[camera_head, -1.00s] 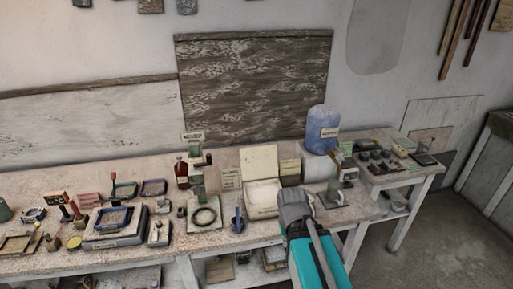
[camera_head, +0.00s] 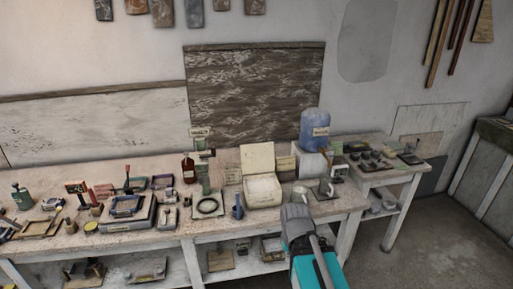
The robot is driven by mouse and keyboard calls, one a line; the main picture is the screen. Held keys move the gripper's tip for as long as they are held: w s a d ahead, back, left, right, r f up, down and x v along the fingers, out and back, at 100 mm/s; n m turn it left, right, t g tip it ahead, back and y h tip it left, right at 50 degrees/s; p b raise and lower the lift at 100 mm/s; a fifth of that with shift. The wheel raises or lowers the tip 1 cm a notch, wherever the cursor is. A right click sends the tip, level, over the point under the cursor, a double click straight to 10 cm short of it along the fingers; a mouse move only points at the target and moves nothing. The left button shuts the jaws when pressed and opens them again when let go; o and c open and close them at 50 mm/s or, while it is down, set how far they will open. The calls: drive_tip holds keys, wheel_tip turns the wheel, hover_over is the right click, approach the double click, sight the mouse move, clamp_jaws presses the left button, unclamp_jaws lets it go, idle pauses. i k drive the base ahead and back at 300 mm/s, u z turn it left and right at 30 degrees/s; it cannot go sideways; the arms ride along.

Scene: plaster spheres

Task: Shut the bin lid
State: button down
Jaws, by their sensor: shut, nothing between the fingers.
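The bin (camera_head: 264,194) is a cream box on the bench, right of the middle. Its lid (camera_head: 258,158) stands up, open, at the back of the box. Pale material (camera_head: 262,184) shows inside. My gripper (camera_head: 296,212) is shut and empty, at the bench's front edge, to the right of and nearer than the bin. It appears apart from the bin and lid. Its fingertips are small and partly hidden by the wrist.
A blue jug (camera_head: 314,128) stands on a white block behind and right of the bin. A metal stand (camera_head: 325,189) and a mug (camera_head: 300,194) are close to my gripper.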

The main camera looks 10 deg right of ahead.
sight(255, 158)
drive_tip(key=z, duration=0.25)
drive_tip(key=i, duration=1.35)
drive_tip(key=u, duration=0.45)
